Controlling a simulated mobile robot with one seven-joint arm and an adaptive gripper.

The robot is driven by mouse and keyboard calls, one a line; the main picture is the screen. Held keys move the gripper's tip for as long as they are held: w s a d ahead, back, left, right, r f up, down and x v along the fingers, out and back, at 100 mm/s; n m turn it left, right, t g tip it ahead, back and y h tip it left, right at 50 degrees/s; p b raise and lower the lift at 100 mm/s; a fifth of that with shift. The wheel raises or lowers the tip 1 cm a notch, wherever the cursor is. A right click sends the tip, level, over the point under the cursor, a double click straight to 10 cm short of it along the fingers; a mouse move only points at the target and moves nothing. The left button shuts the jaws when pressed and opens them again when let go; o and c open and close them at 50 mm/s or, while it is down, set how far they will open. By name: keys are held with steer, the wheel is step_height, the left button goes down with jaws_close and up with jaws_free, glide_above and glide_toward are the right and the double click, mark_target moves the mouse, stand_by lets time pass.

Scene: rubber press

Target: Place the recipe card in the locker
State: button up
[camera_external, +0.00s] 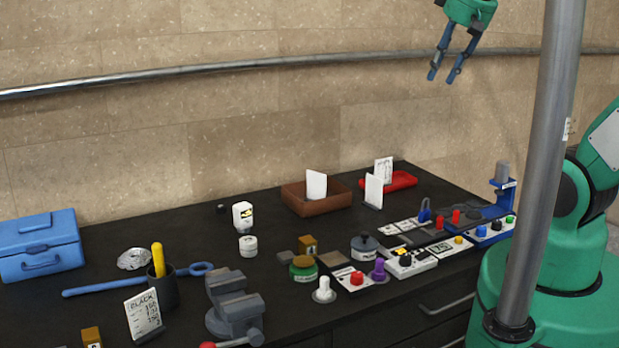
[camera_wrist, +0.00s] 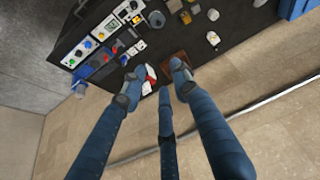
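A white card with handwriting headed BLACK (camera_external: 143,314) stands tilted at the table's front left, beside a dark cup. Other white cards stand at the back: one in the brown tray (camera_external: 297,206), one by the red tray (camera_external: 404,182), and one on a small stand (camera_external: 374,190). I cannot tell which is the recipe card. No thing is clearly a locker. My gripper (camera_external: 446,76) is high above the table's back right, against the wall, apart from everything. Its blue fingers are spread and empty, and they also show in the wrist view (camera_wrist: 155,88).
A blue toolbox (camera_external: 40,246) stands at the left. A grey vise (camera_external: 233,305), a dark cup (camera_external: 164,289), jars and button boxes (camera_external: 408,262) crowd the front and right. A metal pole (camera_external: 541,170) stands before my base. A rail runs along the wall.

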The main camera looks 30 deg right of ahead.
steer(key=shift+m, duration=0.9)
steer(key=s+d, duration=0.1)
steer(key=s+f, duration=0.1)
steer(key=s, duration=0.1)
steer(key=s+d, duration=0.1)
steer(key=shift+s+d+f, duration=0.25)
steer(key=shift+s+d, duration=0.1)
step_height(320, 180, down, 15)
steer(key=b, duration=1.5)
steer(key=shift+f, duration=0.2)
